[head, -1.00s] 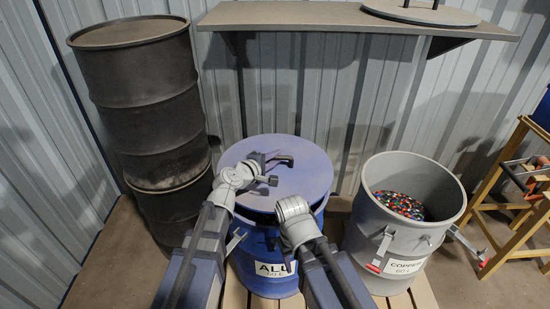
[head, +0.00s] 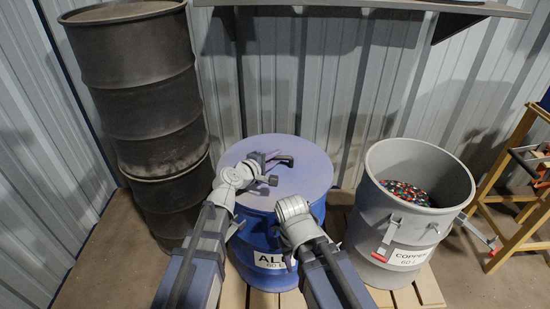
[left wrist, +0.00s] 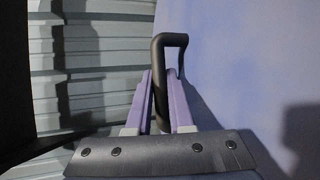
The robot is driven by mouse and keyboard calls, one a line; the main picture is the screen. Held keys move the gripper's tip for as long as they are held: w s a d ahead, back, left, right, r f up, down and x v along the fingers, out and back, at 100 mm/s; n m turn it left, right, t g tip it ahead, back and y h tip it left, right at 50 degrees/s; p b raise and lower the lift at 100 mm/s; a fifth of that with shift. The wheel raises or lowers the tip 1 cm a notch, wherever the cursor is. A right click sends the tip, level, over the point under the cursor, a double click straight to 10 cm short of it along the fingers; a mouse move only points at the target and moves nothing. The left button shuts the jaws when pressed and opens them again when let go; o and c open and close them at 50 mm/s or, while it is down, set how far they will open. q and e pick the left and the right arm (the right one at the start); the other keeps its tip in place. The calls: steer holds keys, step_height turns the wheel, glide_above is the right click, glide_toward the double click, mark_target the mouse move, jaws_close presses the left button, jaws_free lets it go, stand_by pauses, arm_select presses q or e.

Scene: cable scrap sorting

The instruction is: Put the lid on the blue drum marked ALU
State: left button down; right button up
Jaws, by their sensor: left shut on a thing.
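The round blue-purple lid (head: 305,180) lies across the top of the blue drum (head: 255,280) marked ALU in the head view. It covers the drum's opening; I cannot tell if it rests on the rim or hangs just above. My left gripper (head: 271,160) is shut on the lid's dark bar handle (head: 286,161). In the left wrist view the purple fingers (left wrist: 161,100) hold the handle (left wrist: 159,60), with the lid (left wrist: 245,60) filling the right side. My right arm's wrist is in front of the drum; its gripper fingers are hidden.
A grey open drum (head: 400,225) marked COPPER, with colourful scrap (head: 408,192) inside, stands to the right. Stacked dark drums (head: 145,100) stand at the left. A wall shelf (head: 370,7) is above, a yellow wooden frame (head: 515,205) at far right. A slatted pallet (head: 425,285) is below.

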stand_by(0.8)
arm_select(q)
steer(key=c, duration=0.7)
jaws_free()
steer(key=p+v, duration=0.2)
steer(key=v, duration=0.6)
steer(key=shift+d, duration=0.1)
steer(key=shift+w, duration=0.1)
